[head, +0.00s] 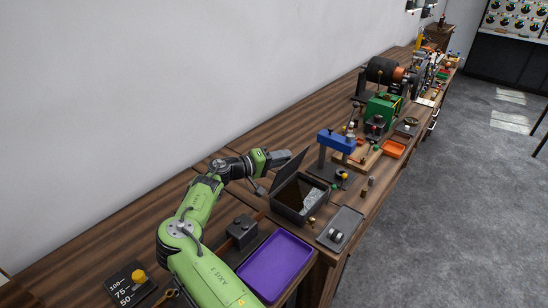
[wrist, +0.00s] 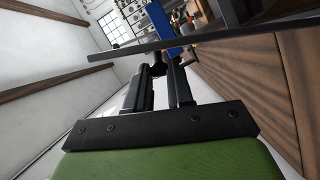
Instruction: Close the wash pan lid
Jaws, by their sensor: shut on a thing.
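The wash pan (head: 291,209) is a dark rectangular box with shiny liquid inside, standing on the wooden bench. Its dark lid (head: 288,172) is open, tilted up steeply from the pan's back left side. My gripper (head: 279,157) is behind the lid's raised end, on the wall side. In the wrist view the lid shows edge-on as a dark bar (wrist: 200,41) across the top. My gripper's fingers (wrist: 160,78) are shut on a small dark knob (wrist: 158,67) beside the lid. The exact contact is partly hidden.
A purple tray (head: 275,266) lies in front, with a black block (head: 241,228) beside it. A grey tray (head: 340,229) is right of the pan. A blue-topped stand (head: 336,141) rises behind the pan. Bare bench (head: 170,170) lies behind my arm.

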